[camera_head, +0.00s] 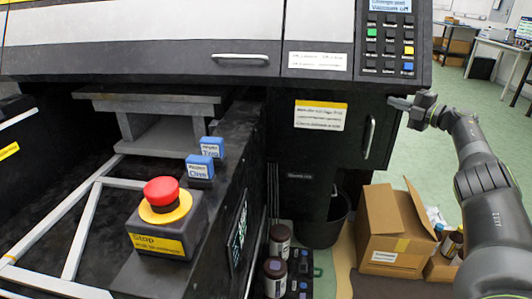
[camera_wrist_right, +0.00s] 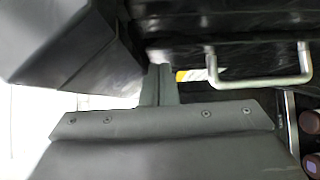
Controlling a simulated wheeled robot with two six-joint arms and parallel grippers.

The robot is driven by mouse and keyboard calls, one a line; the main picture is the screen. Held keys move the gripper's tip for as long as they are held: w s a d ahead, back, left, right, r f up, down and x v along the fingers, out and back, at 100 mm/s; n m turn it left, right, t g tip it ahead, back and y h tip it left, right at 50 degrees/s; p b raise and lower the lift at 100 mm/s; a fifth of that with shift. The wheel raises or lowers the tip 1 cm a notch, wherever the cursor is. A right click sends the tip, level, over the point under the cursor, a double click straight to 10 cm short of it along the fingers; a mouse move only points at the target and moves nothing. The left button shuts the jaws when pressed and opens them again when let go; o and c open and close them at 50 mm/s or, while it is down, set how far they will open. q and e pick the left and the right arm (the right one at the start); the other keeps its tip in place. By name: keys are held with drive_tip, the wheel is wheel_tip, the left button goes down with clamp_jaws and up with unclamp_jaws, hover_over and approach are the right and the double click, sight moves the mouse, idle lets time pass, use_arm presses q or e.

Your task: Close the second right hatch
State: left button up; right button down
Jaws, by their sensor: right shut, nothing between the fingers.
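The dark hatch (camera_head: 335,150) on the right part of the black machine carries a yellow-and-white label (camera_head: 321,115) and a vertical silver handle (camera_head: 369,137) near its right edge. I cannot tell how far it stands open. My right gripper (camera_head: 398,103) is shut and empty at the hatch's upper right edge, beyond the handle; whether it touches is unclear. In the right wrist view, the closed fingers (camera_wrist_right: 160,84) point at dark panels, and a silver handle (camera_wrist_right: 262,80) lies to their right, apart from them. My left gripper is out of view.
A keypad (camera_head: 392,42) sits above the hatch. Below stand a black bin (camera_head: 324,228), an open cardboard box (camera_head: 392,238) and brown bottles (camera_head: 275,275). A red stop button (camera_head: 162,190) is at left. Green floor is free behind my right arm.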

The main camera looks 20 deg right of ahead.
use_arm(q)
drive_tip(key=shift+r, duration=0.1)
use_arm(e)
drive_tip(key=shift+s+d, duration=0.1)
idle(0.7)
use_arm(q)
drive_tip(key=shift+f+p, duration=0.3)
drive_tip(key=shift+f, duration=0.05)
use_arm(e)
drive_tip(key=v, duration=1.7)
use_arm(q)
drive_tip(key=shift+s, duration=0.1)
